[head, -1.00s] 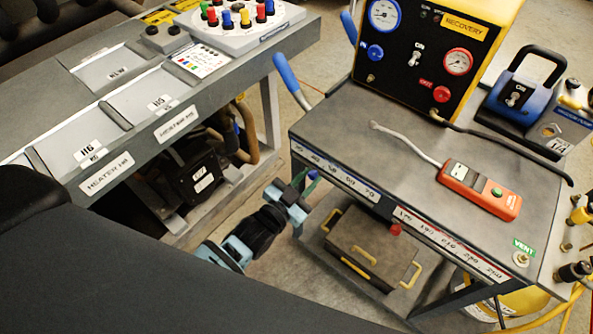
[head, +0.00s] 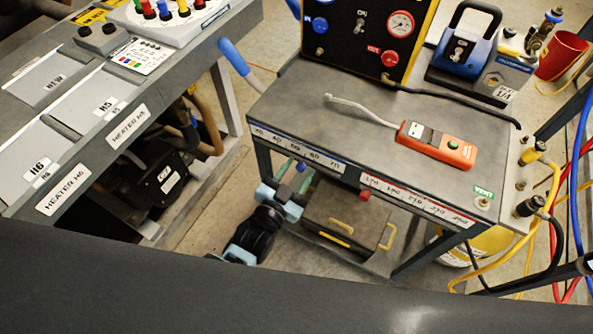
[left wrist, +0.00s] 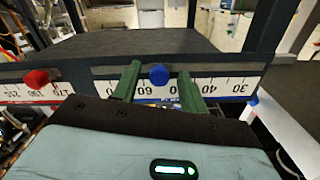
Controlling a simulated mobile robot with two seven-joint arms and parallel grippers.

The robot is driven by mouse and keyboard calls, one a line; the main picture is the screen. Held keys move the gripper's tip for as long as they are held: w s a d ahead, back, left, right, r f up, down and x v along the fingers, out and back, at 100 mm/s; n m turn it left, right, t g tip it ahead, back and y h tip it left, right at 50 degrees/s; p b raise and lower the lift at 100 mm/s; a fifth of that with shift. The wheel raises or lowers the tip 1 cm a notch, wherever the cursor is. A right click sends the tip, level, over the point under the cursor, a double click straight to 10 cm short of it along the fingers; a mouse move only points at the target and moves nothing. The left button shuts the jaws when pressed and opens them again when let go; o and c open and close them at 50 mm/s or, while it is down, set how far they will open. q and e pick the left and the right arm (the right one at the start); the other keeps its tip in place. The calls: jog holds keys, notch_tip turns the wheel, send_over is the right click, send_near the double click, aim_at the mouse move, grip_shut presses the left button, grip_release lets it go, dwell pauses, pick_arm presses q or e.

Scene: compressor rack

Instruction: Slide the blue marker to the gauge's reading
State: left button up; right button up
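The blue marker (left wrist: 158,75) is a round knob on the slotted scale strip (left wrist: 85,74) along the cart's front edge. It stands between my left gripper's two green fingers (left wrist: 158,87), with a visible gap on each side. The marker (head: 301,166) also shows in the head view, close to my left gripper (head: 294,182). The scale's numbers appear upside down in the wrist view; the fingers hide some near the marker. A red marker (left wrist: 36,78) sits farther left on the strip. The red gauge (head: 400,24) shows; the blue-ringed gauge is out of frame. My right gripper is not in view.
The cart top (head: 300,92) holds an orange handheld device (head: 437,144) with a grey probe. A dark case (head: 345,217) with yellow handles lies on the lower shelf, near my left gripper. The heater bench (head: 85,150) stands at left, with floor between.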

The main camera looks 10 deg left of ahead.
pick_arm(q)
jog(key=v, duration=0.7)
jog(key=shift+s, duration=0.4)
jog(key=shift+a, duration=0.1)
jog(key=s+a+f+n+g+y+p, duration=0.2)
jog(key=s+a+g+p, duration=0.1)
jog(key=s, duration=0.9)
jog(key=s+a+f+n+g+y+p, duration=0.1)
jog(key=s+a+n+g+y+p, duration=0.1)
jog(key=s+a, duration=0.6)
jog(key=s+n+g+p, duration=0.1)
jog(key=s+g+p, duration=0.1)
jog(key=s, duration=0.3)
jog(key=shift+a+f+g, duration=0.3)
jog(key=shift+f+g, duration=0.1)
jog(key=shift+g, duration=0.2)
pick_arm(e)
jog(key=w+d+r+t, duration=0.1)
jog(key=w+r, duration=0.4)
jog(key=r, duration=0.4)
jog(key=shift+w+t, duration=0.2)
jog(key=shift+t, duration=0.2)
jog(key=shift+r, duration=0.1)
